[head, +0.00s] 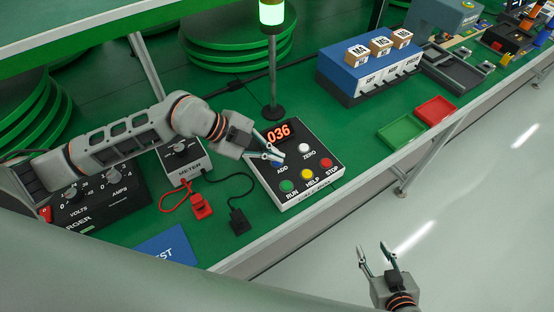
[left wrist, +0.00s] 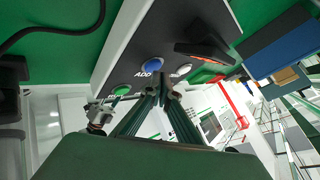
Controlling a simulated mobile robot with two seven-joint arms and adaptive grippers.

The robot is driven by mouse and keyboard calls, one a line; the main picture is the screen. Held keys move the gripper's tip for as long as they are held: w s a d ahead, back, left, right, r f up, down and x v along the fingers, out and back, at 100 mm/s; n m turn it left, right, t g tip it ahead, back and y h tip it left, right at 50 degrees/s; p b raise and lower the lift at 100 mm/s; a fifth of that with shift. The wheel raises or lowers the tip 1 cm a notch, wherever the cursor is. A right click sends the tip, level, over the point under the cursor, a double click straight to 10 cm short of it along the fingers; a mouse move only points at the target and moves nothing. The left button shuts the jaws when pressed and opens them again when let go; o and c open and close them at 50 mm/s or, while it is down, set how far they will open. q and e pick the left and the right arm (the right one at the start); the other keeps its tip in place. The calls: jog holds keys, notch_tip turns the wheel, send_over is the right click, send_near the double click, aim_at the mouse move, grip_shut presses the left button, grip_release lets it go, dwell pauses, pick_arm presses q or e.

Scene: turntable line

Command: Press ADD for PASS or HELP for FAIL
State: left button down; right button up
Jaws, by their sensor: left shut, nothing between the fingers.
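A control box (head: 290,183) stands on the green bench with a red display (head: 278,133) reading about 036. Its buttons are blue ADD (head: 277,162), white ZERO (head: 304,148), green RUN (head: 287,186), yellow HELP (head: 307,174) and red STOP (head: 326,162). My left gripper (head: 275,152) is shut and empty, fingertips over the box close to ADD and partly covering it. In the left wrist view the fingertips (left wrist: 165,93) point toward the blue ADD button (left wrist: 152,65); contact cannot be told. My right gripper (head: 379,251) is open and empty above the floor, away from the bench.
A lamp post (head: 271,75) with a lit green lamp rises behind the box. A meter (head: 180,156) with red and black leads stands to the left, beside a charger (head: 95,200). Green (head: 383,134) and red (head: 455,113) trays lie to the right.

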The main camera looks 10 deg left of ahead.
pick_arm(q)
jog(key=shift+f, duration=0.25)
dwell(0.4)
jog(key=shift+f, duration=0.15)
dwell(0.4)
jog(key=shift+r+p, duration=0.85)
jog(key=shift+p, duration=0.2)
jog(key=shift+r, duration=0.1)
